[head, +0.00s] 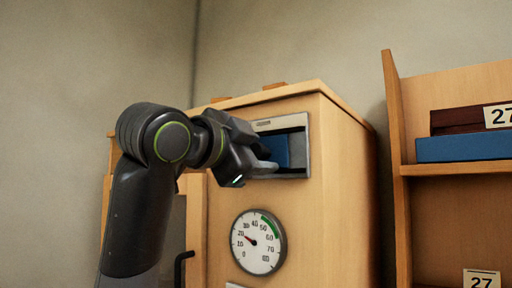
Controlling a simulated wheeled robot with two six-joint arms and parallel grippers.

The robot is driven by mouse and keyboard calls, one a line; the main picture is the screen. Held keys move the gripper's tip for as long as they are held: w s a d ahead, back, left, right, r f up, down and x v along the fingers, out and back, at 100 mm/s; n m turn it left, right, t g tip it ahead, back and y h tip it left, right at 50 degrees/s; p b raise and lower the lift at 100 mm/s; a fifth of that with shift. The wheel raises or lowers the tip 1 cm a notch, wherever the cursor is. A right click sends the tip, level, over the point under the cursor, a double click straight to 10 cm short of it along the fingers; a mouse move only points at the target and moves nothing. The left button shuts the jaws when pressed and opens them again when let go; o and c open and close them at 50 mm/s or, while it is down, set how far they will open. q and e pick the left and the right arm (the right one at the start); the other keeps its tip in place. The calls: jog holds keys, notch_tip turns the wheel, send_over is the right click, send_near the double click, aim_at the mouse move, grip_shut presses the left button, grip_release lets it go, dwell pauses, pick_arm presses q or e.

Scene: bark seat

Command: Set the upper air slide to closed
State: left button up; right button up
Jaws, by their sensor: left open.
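The upper air slide is on the front of a wooden cabinet, a pale metal frame (306,122) around a recess with a blue panel (281,150) in it. A dark gap shows in the recess to the right of the blue panel. The left part of the frame is hidden behind my left gripper (256,172). My left gripper is open, with its fingers at the lower left of the frame, in front of the blue panel. Whether a finger touches the panel I cannot tell. My right gripper is not in view.
A round dial (258,242) sits on the cabinet (340,190) below the slide, its red needle near 20. A dark handle (183,268) is at lower left. A wooden shelf (397,170) stands at right, holding a blue item (462,148) and a dark red item (457,121).

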pick_arm(q)
grip_shut()
jog(key=w+a+p, duration=0.1)
jog(key=w+a, duration=0.3)
jog(key=a, duration=0.2)
jog(key=shift+c, duration=1.8)
grip_release()
jog(key=shift+w+r, duration=0.1)
jog(key=shift+w, duration=0.05)
jog(key=o, duration=0.4)
jog(key=shift+w+a, duration=0.1)
jog(key=shift+a, duration=0.1)
jog(key=shift+c, duration=0.2)
jog(key=shift+d, duration=0.1)
